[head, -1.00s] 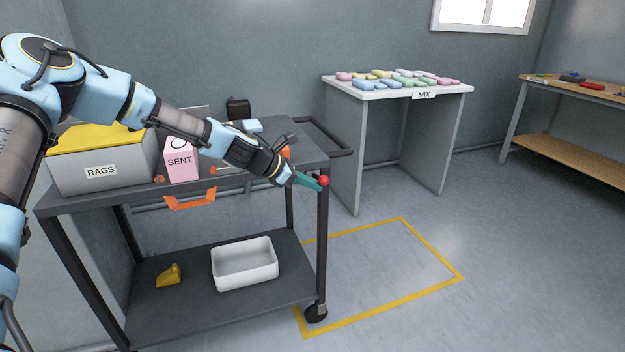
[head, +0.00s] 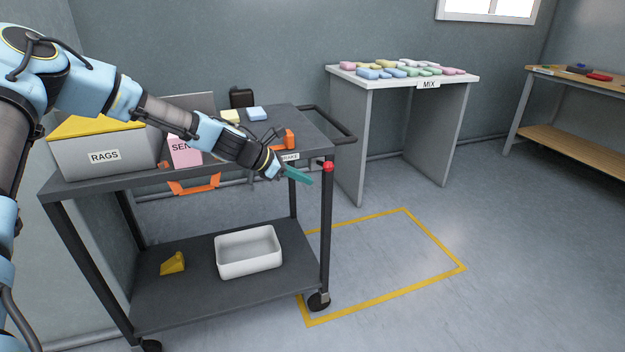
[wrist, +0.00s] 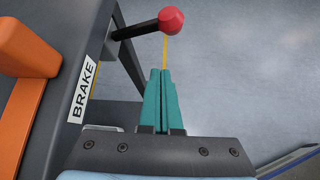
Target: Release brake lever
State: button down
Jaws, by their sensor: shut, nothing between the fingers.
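The brake lever is a black rod with a red knob (head: 328,166) at the cart's front right corner. In the wrist view the red knob (wrist: 171,20) is at the top centre, with the black rod (wrist: 137,30) running left to the cart post. My gripper (head: 311,182) is shut and empty, its teal fingers pointing at the knob from the left. In the wrist view my gripper's fingertips (wrist: 160,72) lie just below the knob, apparently apart from it. A BRAKE label (wrist: 83,90) is on the cart's edge.
The dark cart (head: 90,188) carries a RAGS box (head: 75,170), a pink box (head: 184,152) and an orange piece (head: 290,138). A white bin (head: 222,265) and yellow wedge (head: 173,263) are on its lower shelf. The yellow-outlined floor area (head: 400,260) is clear.

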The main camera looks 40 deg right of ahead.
jog(key=v, duration=0.6)
jog(key=shift+a+r, duration=0.2)
jog(key=shift+a, duration=0.2)
jog(key=shift+s, duration=0.1)
jog(key=w+a+r+m+t+y+p, duration=0.1)
jog(key=a+r+m+y+p, duration=0.15)
jog(key=a, duration=0.55)
jog(key=a+r+m+t+y+p, duration=0.1)
jog(key=a+m+y+p, duration=0.15)
jog(key=a, duration=0.65)
jog(key=w+a+r+m+t+y+p, duration=0.15)
jog(key=a+m, duration=0.25)
jog(key=a, duration=0.4)
jog(key=s+a+r+m+y+p, duration=0.1)
jog(key=s+a+r, duration=0.1)
jog(key=a, duration=0.5)
jog(key=s+a+r+m+y+p, duration=0.1)
jog(key=s+a+r+m+p, duration=0.1)
jog(key=a+r, duration=0.3)
jog(key=s+a+r+m+t+y+p, duration=0.1)
jog(key=s+a+r+m+p, duration=0.1)
jog(key=a, duration=0.9)
notch_tip(320, 180, up, 2)
jog(key=shift+s+r, duration=0.15)
jog(key=shift+s, duration=0.35)
